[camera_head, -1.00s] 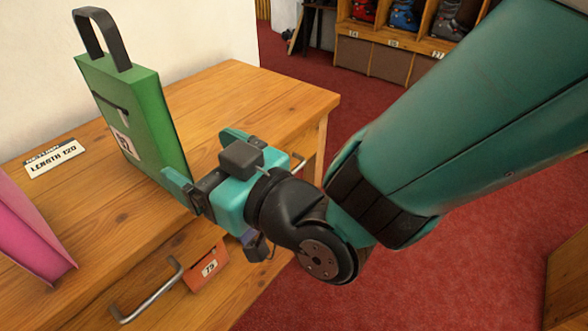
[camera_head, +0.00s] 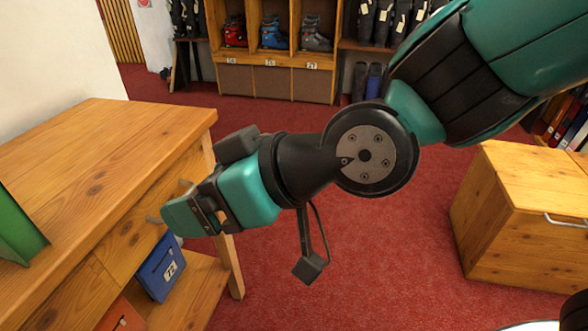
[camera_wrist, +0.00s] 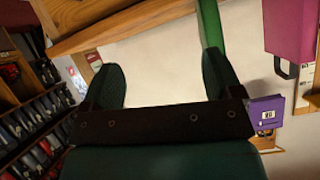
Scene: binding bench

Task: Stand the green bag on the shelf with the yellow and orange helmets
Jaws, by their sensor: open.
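The green bag (camera_head: 15,235) stands on the wooden bench top (camera_head: 95,150), cut off by the left edge of the head view. Its edge also shows in the wrist view (camera_wrist: 209,28), up and right, by the right finger. My gripper (camera_head: 172,216) is open with nothing between its fingers, to the right of the bag near the bench's right end. In the wrist view the two fingers (camera_wrist: 165,80) are spread apart. I see no yellow or orange helmet and cannot pick out their shelf.
A blue bag (camera_head: 160,266) marked 72 sits under the bench top. A wooden chest (camera_head: 520,220) stands at the right. Ski boots (camera_head: 274,33) fill cubbies at the back. Red carpet (camera_head: 330,240) lies clear between. A pink bag (camera_wrist: 288,30) shows in the wrist view.

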